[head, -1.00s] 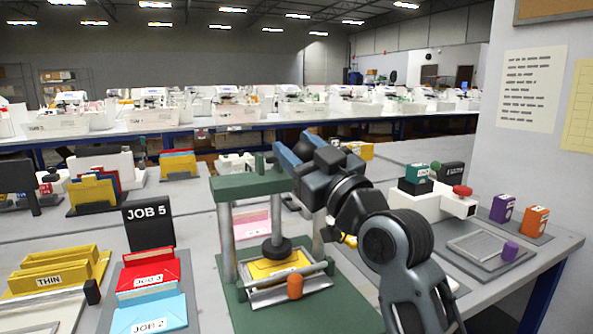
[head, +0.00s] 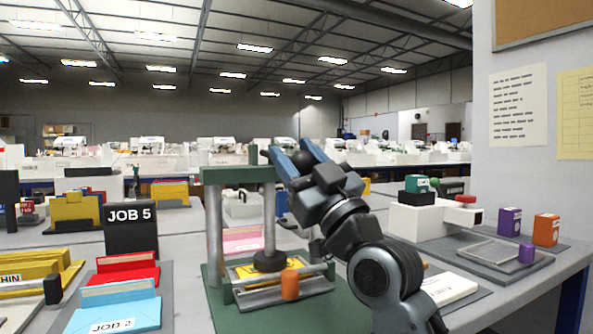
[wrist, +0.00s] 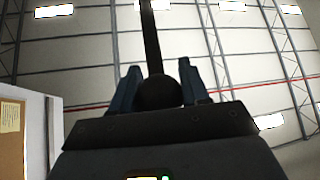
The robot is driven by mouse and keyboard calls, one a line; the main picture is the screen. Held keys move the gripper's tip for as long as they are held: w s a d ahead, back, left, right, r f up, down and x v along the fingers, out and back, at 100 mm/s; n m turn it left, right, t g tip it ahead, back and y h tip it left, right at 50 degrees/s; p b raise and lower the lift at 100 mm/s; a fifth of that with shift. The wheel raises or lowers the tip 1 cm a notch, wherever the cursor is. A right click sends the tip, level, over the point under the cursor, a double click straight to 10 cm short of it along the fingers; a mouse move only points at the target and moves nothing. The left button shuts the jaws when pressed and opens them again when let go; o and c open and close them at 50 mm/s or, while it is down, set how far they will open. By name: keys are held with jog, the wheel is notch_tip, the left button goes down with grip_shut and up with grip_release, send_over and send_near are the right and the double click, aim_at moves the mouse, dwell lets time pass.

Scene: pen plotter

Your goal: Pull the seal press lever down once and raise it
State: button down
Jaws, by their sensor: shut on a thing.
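The seal press has a green top beam (head: 240,174), steel posts and a green base (head: 240,318). Its round black press foot (head: 270,261) is down at a yellow piece (head: 246,271) in the holder; I cannot tell if they touch. My gripper (head: 291,150) is at the beam's right end, tilted up. Its blue fingers are shut around the lever's black ball knob (head: 303,159). In the wrist view the ball (wrist: 158,92) sits between both fingers, with the dark lever rod (wrist: 152,40) running away from it. The lever's pivot is hidden.
An orange knob (head: 290,285) stands at the front of the holder. Red (head: 128,270) and blue (head: 115,306) job folders lie left of the press. A white device (head: 425,219) and a grey framed tray (head: 490,257) stand to the right, near the wall.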

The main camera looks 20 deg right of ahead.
jog(key=shift+w+f+b, duration=0.1)
jog(key=shift+f+b, duration=0.4)
jog(key=shift+f, duration=0.3)
jog(key=c, duration=0.6)
grip_release()
jog(key=shift+b+v, duration=0.8)
jog(key=shift+v, duration=3.05)
